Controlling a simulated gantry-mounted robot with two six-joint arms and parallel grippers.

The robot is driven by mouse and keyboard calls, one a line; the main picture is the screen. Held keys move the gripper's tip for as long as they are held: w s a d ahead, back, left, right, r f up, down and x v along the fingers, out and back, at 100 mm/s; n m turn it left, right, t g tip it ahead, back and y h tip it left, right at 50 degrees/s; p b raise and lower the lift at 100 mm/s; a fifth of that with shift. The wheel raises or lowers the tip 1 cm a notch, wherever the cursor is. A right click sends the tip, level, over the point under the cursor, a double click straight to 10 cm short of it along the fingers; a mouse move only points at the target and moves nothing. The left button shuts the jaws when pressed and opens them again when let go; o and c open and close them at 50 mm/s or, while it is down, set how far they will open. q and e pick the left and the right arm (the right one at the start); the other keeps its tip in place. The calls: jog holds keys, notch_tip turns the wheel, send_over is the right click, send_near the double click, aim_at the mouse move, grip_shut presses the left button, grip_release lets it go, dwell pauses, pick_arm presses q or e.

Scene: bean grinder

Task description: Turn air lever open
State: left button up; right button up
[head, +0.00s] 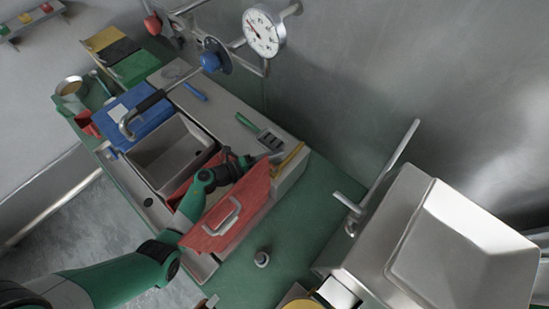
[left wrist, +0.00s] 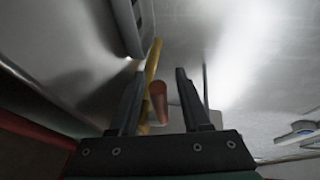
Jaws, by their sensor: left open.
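My left gripper (head: 247,161) is at the back edge of a red panel with a metal handle (head: 222,216). It is open; in the left wrist view its two dark fingers (left wrist: 165,100) stand apart. A reddish-brown cylinder (left wrist: 159,101) shows between the fingers, with a yellow rod (left wrist: 152,68) beside it. I cannot tell whether either finger touches them. A yellow bar (head: 289,158) lies just right of the gripper in the head view. No part is clearly marked as the air lever. My right gripper is not in view.
A metal sink (head: 172,152) and a green-handled brush (head: 260,134) are near the arm. A gauge (head: 263,33), a blue knob (head: 210,62) and a red knob (head: 152,25) are on the pipes behind. A large metal machine (head: 440,240) stands at right.

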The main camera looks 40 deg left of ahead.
pick_arm(q)
grip_shut()
dwell(1.4)
